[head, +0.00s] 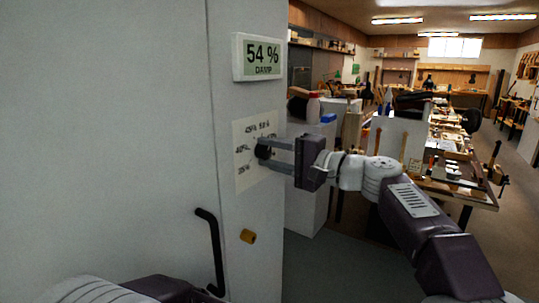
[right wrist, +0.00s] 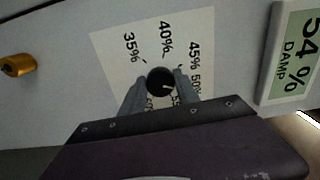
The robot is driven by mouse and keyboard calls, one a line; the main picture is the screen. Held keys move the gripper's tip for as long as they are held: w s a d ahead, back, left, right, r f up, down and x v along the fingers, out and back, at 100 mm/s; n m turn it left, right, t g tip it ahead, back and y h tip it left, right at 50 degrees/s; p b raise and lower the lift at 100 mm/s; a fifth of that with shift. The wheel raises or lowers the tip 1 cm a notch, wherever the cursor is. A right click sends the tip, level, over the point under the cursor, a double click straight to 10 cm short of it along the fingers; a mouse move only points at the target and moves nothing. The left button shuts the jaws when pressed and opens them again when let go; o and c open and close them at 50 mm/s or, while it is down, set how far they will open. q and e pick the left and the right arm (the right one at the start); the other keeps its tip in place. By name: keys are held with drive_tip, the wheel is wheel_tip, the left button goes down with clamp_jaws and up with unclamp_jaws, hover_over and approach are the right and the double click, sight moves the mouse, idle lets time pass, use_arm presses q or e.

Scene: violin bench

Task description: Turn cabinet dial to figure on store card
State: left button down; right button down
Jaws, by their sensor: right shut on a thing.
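The dark round cabinet dial (head: 263,150) sits on a pale scale plate (head: 243,178) on the grey cabinet front. My right gripper (right wrist: 160,82) is shut on the dial, one finger on each side of it. In the right wrist view the dial (right wrist: 160,81) has a small white mark on its lower right. Labels from 35% to 50% show around it; the lower ones are partly hidden by the fingers. The display (head: 262,57) above reads 54 % DAMP. Of my left gripper only a dark body (head: 160,288) shows at the bottom edge; its fingers are hidden. I see no store card.
A black bar handle (head: 211,250) stands out from the cabinet at lower left of the dial. A brass knob (head: 248,236) sits below the plate. A cluttered workbench (head: 455,186) stands at the right, with bare floor beside it.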

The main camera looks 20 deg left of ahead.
drive_tip(key=c, duration=0.9)
unclamp_jaws()
drive_tip(key=b+v, duration=0.2)
drive_tip(key=v, duration=0.7)
